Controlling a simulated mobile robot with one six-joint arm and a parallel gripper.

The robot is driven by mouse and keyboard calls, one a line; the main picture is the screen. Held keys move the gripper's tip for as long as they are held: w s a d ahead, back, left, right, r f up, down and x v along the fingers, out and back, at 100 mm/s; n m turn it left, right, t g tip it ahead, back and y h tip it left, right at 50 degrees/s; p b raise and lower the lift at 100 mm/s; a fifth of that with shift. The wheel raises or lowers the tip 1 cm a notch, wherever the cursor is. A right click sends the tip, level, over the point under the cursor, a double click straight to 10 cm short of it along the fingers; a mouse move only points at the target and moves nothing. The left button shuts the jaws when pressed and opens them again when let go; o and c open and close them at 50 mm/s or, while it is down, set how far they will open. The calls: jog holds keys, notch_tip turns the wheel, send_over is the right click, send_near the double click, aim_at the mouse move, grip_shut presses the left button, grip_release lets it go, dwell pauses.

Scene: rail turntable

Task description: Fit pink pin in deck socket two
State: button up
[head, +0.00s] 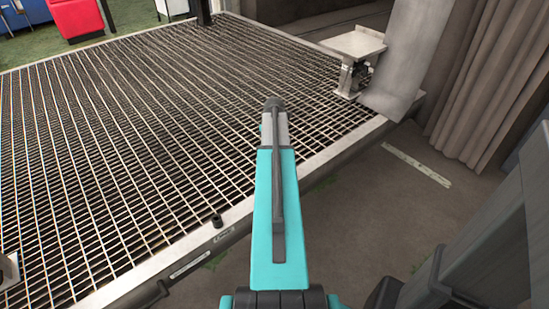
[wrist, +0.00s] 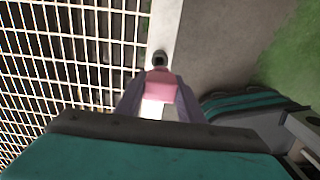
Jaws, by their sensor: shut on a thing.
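In the wrist view my gripper (wrist: 160,96) is shut on the pink pin (wrist: 161,86), with a dark finger on each side of it. A small dark round socket (wrist: 159,58) on the deck's pale rim shows just beyond the pin in that view. I cannot tell whether the pin touches it or how far above the rim it is. In the head view a small dark socket (head: 217,220) stands on the deck's near rim, left of my teal arm. My gripper and the pin do not show in the head view. No socket number is readable.
The grated deck (head: 150,233) fills the left, with a pale metal rim. A small metal stand (head: 354,45) is at its far right corner, near a brown curtain (head: 485,85). A red box (head: 78,17) is beyond the deck. Bare floor lies right of the rim.

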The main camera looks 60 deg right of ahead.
jog(key=shift+f+b, duration=0.75)
jog(key=shift+f, duration=1.9)
jog(key=shift+p, duration=0.8)
dwell(0.4)
jog(key=shift+f+b, duration=0.9)
jog(key=shift+f, duration=1.9)
dwell(1.0)
jog(key=o, duration=1.3)
jog(key=shift+c, duration=0.2)
